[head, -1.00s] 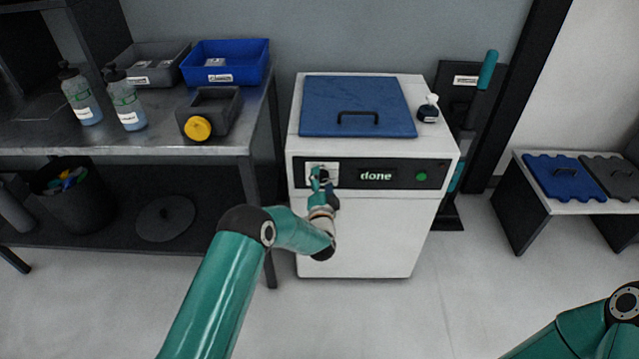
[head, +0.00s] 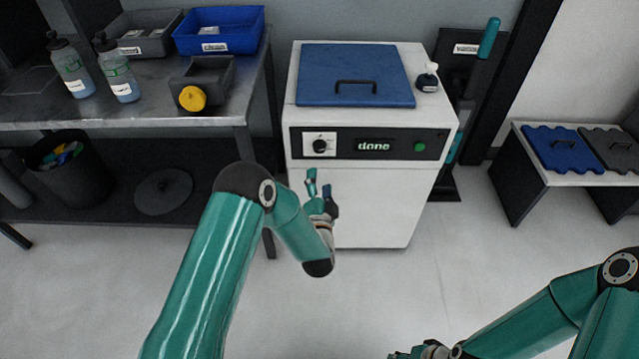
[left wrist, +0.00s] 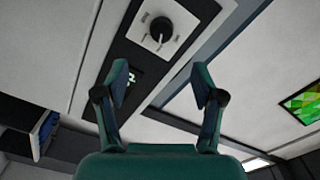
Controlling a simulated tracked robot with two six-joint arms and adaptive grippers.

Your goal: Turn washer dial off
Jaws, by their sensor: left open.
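The washer (head: 375,205) is a white box with a blue lid and a black front panel. Its black dial (head: 320,146) sits on a white plate at the panel's left end; the dial also shows in the left wrist view (left wrist: 161,30). The panel display (head: 374,146) reads "done". My left gripper (head: 319,183) is open and empty, in front of the washer and below the dial, apart from it. Both its fingers show spread in the left wrist view (left wrist: 160,85). My right gripper (head: 420,352) is at the bottom edge, partly cut off.
A green button (head: 419,147) is at the panel's right. A steel bench (head: 140,110) with bottles and bins stands at left. A low bench (head: 560,180) stands at right. The floor before the washer is clear.

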